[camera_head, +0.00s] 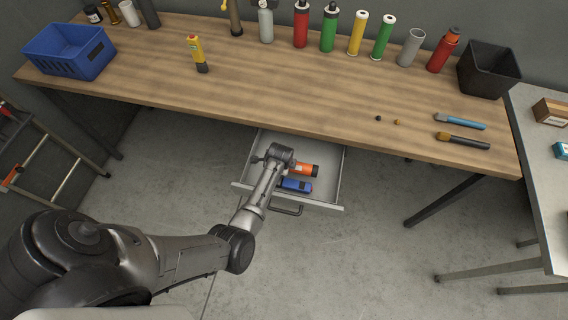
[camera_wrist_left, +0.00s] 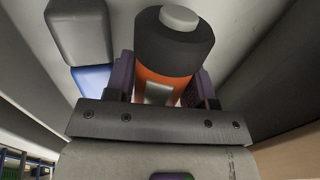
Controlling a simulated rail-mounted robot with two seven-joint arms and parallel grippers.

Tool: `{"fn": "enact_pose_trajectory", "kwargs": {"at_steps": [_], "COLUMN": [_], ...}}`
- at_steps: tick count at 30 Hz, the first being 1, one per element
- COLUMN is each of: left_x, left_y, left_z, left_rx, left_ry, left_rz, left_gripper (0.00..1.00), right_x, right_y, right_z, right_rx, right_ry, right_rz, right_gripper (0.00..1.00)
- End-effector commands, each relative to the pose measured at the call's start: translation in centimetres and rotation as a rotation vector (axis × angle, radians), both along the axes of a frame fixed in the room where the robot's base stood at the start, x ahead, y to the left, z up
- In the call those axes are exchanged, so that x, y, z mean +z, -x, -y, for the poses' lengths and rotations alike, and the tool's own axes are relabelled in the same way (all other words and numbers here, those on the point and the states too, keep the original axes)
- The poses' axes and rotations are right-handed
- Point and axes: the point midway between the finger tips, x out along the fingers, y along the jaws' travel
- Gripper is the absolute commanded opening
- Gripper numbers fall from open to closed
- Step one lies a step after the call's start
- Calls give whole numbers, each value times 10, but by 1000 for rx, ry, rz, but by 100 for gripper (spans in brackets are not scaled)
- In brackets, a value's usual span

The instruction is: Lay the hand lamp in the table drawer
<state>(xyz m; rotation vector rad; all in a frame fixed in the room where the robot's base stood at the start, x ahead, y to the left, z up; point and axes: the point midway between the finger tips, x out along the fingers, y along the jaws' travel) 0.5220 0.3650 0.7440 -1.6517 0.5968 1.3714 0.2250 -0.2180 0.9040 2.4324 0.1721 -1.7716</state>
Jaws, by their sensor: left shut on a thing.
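The hand lamp, an orange cylinder with a dark end (camera_head: 305,170), is inside the open table drawer (camera_head: 336,190). The wrist view shows the lamp's black cap and grey button (camera_wrist_left: 176,40) up close. My left gripper (camera_head: 288,164) reaches down into the drawer, with its fingers (camera_wrist_left: 160,88) shut on both sides of the lamp's orange body. The arm hides part of the lamp in the head view. I cannot tell whether the lamp touches the drawer floor. My right gripper is not in view.
A blue object (camera_head: 297,185) lies in the drawer beside the lamp, close to my left gripper. The wooden table (camera_head: 290,85) stands above the drawer. It holds a blue crate (camera_head: 70,52), several bottles at the back and a black bin (camera_head: 488,70). Its middle is mostly clear.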

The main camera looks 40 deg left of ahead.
Motion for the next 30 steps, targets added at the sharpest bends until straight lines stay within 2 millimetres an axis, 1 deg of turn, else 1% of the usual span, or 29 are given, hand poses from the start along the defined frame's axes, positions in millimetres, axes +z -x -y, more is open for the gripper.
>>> {"fn": "enact_pose_trajectory", "kwargs": {"at_steps": [2, 3, 9, 12, 23, 26, 29, 30], "left_x": [1, 1, 1, 0, 1, 10, 24, 32], "left_y": [0, 0, 0, 0, 1, 3, 7, 9], "left_z": [0, 0, 0, 0, 0, 1, 4, 5], "left_rx": [0, 0, 0, 0, 0, 0, 0, 0], "left_ry": [-1, -1, -1, 0, 1, -1, -1, -1], "left_rz": [1, 1, 1, 0, -2, 0, 0, 2], "left_gripper": [20, 52, 72, 79, 79, 79, 79, 79], "right_x": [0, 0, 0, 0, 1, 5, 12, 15], "right_y": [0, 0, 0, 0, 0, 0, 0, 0], "right_z": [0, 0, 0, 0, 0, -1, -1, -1], "right_rx": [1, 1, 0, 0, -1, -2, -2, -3], "right_ry": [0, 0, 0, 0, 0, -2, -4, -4], "right_rz": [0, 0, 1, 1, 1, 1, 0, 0], "right_gripper": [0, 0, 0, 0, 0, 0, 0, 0]}}
